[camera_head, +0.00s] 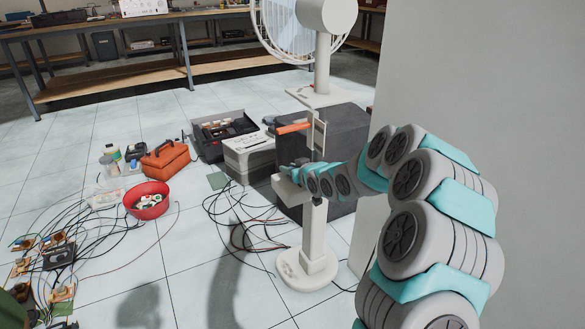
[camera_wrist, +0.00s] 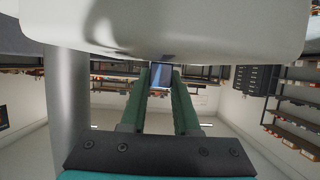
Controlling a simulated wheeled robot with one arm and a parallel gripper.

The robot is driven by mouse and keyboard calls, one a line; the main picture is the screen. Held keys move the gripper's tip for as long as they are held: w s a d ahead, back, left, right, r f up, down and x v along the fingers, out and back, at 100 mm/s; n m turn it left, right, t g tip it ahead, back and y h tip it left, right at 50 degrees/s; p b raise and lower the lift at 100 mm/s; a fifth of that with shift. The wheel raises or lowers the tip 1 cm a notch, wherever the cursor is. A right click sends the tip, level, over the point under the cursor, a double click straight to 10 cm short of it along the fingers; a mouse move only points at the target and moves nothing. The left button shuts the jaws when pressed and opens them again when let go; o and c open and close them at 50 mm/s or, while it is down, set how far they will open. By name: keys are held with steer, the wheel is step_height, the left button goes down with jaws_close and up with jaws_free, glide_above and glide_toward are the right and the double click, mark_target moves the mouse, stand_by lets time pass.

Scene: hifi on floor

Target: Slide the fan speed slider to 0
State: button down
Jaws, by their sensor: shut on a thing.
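A white fan (camera_head: 323,15) stands at the top of the head view, on or behind a dark box. My arm reaches left to the housing; the fingertips are hidden there. In the wrist view, the green fingers of my gripper (camera_wrist: 162,80) are shut on a small grey-blue piece (camera_wrist: 161,73), below a large white body (camera_wrist: 190,30). I cannot tell whether this piece is the speed slider.
A grey pole (camera_wrist: 68,110) rises close on the left in the wrist view. A grey wall (camera_head: 480,80) stands close right of my arm. Cables, a red bowl (camera_head: 147,207), an orange toolbox (camera_head: 166,160) and a dark box (camera_head: 345,135) lie on the floor.

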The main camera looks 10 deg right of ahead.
mark_target(301, 187)
steer(key=c, duration=0.6)
jaws_free()
steer(key=shift+c, duration=0.2)
steer(key=shift+b+v, duration=0.3)
steer(key=shift+v, duration=3.6)
